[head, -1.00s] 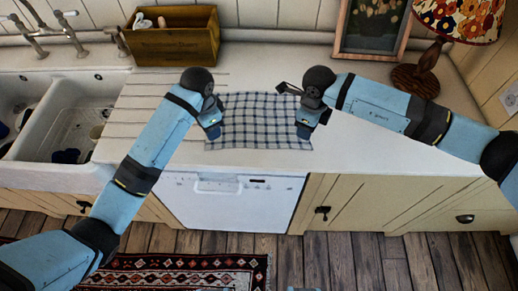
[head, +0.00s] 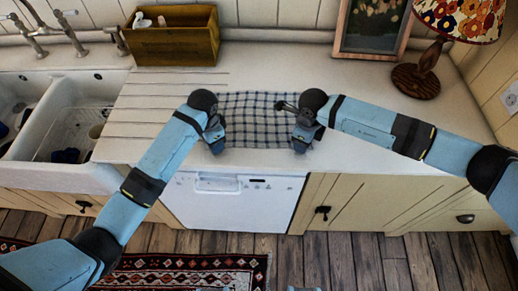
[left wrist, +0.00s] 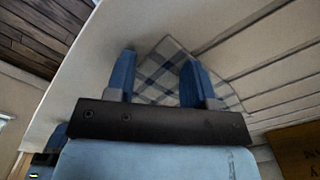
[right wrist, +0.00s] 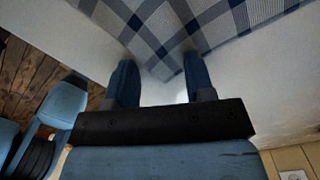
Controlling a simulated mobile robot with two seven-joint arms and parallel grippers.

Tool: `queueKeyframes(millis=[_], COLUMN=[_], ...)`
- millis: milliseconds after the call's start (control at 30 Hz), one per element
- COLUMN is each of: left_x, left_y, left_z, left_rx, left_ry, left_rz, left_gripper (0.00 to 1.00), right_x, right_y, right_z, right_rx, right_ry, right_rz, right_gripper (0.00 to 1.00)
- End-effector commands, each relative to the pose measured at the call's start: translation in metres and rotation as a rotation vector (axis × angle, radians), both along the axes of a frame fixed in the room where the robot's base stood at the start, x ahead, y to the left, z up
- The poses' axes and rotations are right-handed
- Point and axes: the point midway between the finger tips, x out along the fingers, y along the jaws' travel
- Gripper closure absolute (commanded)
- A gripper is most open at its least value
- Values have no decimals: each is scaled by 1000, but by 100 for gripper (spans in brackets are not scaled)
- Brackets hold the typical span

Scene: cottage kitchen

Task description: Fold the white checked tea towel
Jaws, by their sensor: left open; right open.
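The white and blue checked tea towel (head: 257,115) lies spread flat on the worktop between my two arms. My left gripper (head: 217,143) is at its near left corner. In the left wrist view the open fingers (left wrist: 160,82) stand apart, with a towel corner (left wrist: 165,68) between and beyond them. My right gripper (head: 301,145) is at the near right corner. In the right wrist view its open fingers (right wrist: 158,82) sit either side of a towel corner (right wrist: 165,40). Contact with the cloth cannot be told.
A white double sink (head: 62,125) is at the left. A wooden box (head: 172,38) stands at the back left, and a lamp (head: 428,70) and a picture frame (head: 372,30) at the back right. The worktop (head: 285,70) behind the towel is clear.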

Motion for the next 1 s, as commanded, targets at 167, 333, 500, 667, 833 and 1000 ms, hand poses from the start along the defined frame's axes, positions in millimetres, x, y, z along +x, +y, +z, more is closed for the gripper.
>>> queueKeyframes(millis=[167,333,500,667,833,1000], left_x=[-1,-1,-1,-1,-1,-1], left_y=[0,0,0,0,1,1], left_z=[-1,-1,-1,-1,-2,-2], left_rx=[1,1,1,1,2,3], left_ry=[2,3,3,3,3,3], left_rz=[0,0,0,0,1,1], left_gripper=[51,65,84,100,100,100], right_x=[0,0,0,0,0,0], right_y=[0,0,0,0,-1,-1], right_z=[-1,-2,-2,-2,-3,-3], right_rx=[0,0,0,0,-1,-2], right_ry=[0,0,1,1,2,1], right_rz=[0,0,0,0,-1,-1], right_gripper=[51,65,84,100,100,100])
